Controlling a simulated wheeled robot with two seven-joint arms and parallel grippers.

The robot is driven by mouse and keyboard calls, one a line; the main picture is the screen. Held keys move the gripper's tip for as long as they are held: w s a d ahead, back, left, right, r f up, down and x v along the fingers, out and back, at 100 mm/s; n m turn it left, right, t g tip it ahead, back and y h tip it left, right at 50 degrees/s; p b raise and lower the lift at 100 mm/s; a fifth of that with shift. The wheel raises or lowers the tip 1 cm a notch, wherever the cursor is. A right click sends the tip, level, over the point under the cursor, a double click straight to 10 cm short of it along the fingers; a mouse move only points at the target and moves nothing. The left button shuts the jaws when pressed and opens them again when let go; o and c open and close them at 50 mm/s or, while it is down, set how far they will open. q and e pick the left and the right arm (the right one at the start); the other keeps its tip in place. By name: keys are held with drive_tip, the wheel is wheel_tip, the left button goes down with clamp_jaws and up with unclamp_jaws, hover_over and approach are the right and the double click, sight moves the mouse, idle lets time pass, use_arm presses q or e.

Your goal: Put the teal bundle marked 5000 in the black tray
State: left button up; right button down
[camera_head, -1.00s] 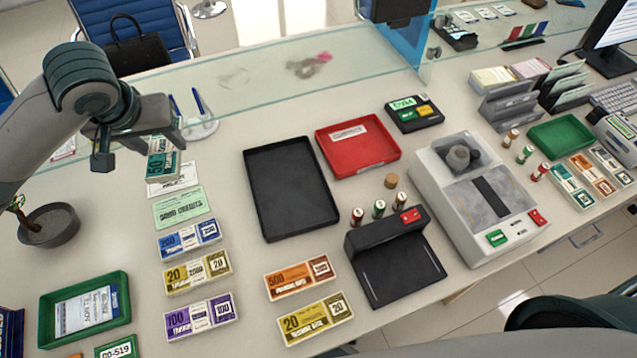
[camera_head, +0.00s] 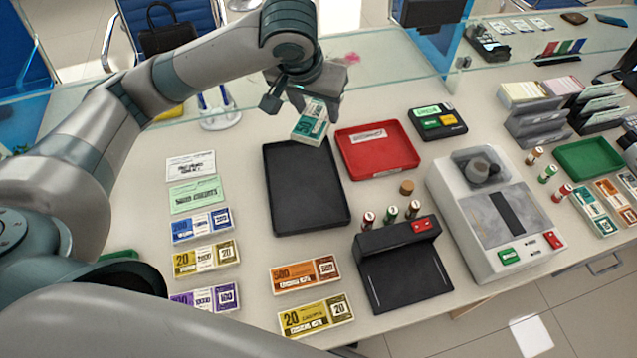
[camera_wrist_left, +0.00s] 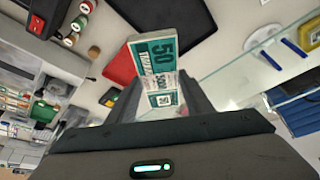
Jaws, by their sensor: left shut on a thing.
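The teal bundle (camera_head: 310,124) is held by my left gripper (camera_head: 318,100) above the far right corner of the black tray (camera_head: 305,190). My right gripper is not in view.
A red tray (camera_head: 378,150) stands right beside the black tray. Bundles in blue (camera_head: 202,226), yellow (camera_head: 206,258) and orange (camera_head: 306,274) lie nearer. A glass screen (camera_head: 400,80) runs behind. A black stand (camera_head: 400,265) and a grey counting machine (camera_head: 495,215) are to the right.

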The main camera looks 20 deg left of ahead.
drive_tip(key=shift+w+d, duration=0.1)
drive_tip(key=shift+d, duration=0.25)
